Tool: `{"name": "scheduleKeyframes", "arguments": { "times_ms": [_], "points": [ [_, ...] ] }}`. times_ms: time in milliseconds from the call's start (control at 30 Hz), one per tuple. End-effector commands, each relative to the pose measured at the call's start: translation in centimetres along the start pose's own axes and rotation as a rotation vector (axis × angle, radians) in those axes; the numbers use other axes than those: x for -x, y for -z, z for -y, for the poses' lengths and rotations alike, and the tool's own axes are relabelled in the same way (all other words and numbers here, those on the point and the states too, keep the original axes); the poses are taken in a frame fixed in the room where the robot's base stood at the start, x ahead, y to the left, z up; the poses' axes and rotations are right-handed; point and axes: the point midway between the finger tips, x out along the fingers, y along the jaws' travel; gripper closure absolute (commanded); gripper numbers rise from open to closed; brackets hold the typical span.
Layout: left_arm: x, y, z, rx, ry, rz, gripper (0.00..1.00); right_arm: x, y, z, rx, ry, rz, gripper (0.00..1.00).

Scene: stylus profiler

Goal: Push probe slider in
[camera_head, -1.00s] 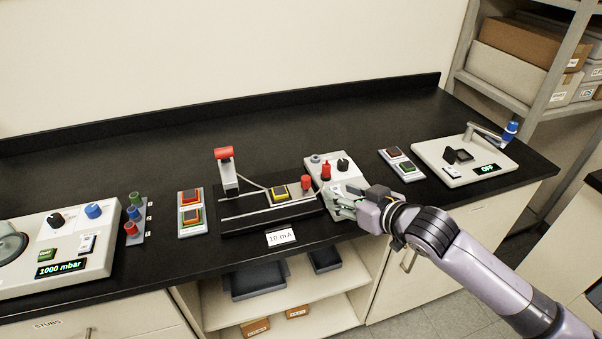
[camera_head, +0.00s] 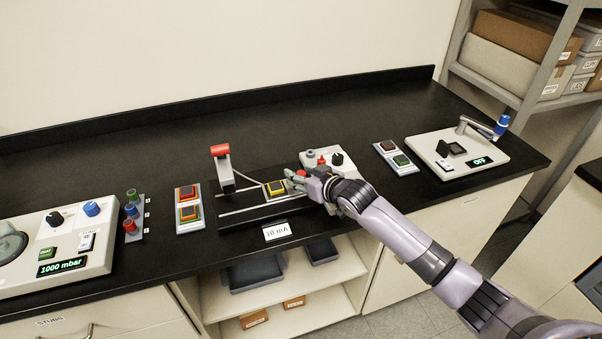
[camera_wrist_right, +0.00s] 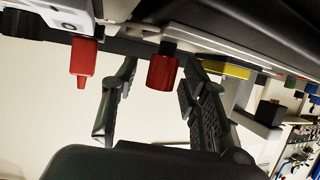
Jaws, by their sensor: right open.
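The dark base with rails (camera_head: 240,217) lies on the bench in the head view. A red knob (camera_head: 301,173) stands at its right end, mostly hidden behind my right gripper (camera_head: 294,180). In the right wrist view, that red knob (camera_wrist_right: 162,71) is between the two fingers of my right gripper (camera_wrist_right: 158,108), with visible space on both sides. The fingers are open. A lever with a red top (camera_head: 221,151) stands at the left of the base. My left gripper is out of view.
A light panel with a black knob (camera_head: 337,159) and a red plug (camera_head: 321,160) is close behind my right gripper. The red plug (camera_wrist_right: 82,60) is outside the fingers in the wrist view. Button boxes (camera_head: 189,209) (camera_head: 393,156) flank them. The back bench is clear.

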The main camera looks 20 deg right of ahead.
Motion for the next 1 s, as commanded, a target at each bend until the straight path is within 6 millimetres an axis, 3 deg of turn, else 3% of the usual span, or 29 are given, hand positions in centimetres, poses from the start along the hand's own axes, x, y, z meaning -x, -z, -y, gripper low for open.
{"name": "scheduleKeyframes", "arguments": {
  "times_ms": [367, 1000],
  "points": [
    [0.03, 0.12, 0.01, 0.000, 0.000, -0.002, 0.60, -0.40, -0.03, 0.01, 0.000, 0.000, 0.001, 0.60],
    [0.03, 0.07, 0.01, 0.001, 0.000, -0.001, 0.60, -0.37, -0.03, -0.02, 0.000, 0.000, 0.001, 1.00]
  ]
}}
